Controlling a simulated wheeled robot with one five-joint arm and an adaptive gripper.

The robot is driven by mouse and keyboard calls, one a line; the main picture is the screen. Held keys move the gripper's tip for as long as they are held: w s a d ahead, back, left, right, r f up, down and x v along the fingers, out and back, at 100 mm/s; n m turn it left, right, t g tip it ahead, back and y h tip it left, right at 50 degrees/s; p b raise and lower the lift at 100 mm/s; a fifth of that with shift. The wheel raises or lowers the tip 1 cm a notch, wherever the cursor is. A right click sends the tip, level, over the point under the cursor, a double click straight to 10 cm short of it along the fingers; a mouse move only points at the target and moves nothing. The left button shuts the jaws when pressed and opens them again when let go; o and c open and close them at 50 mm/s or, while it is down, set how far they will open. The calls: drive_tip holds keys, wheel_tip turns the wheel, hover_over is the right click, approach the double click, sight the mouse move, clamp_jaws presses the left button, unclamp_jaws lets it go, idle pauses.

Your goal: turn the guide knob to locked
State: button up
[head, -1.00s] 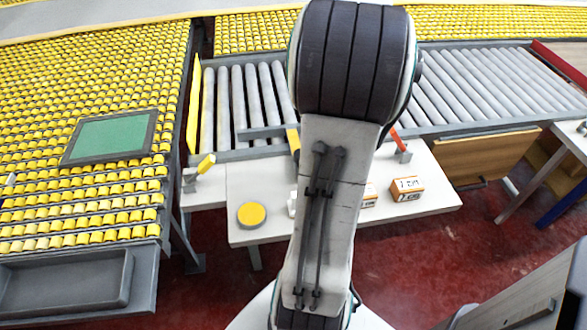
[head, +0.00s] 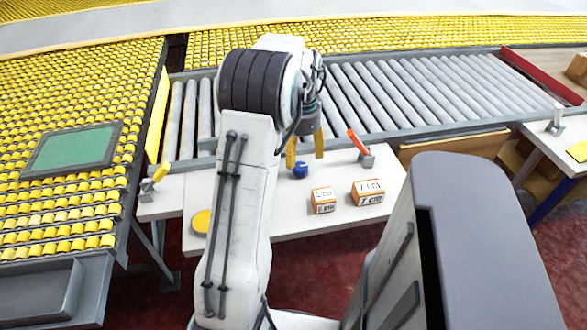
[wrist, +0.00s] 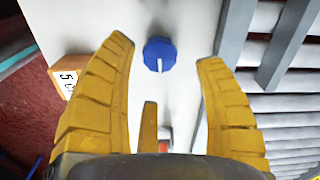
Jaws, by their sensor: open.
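The guide knob (head: 300,170) is blue and sits on the white table (head: 360,205) beside the roller conveyor. In the wrist view the knob (wrist: 160,54) shows a white pointer line running down its face toward my gripper's side. My gripper (head: 305,155) has yellow fingers pointing down close to the knob in the head view. In the wrist view my gripper (wrist: 170,60) is open, with the knob showing between and a little beyond its fingertips. The fingers do not appear to touch it. No lock marking can be read.
Two small orange-and-white boxes, one (head: 323,200) and one (head: 368,192), stand on the table. Rollers (head: 400,95) lie behind.

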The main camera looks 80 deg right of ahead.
sight(301, 166)
drive_tip(key=shift+f+b, duration=0.35)
drive_tip(key=shift+f, duration=2.45)
drive_tip(key=c, duration=1.2)
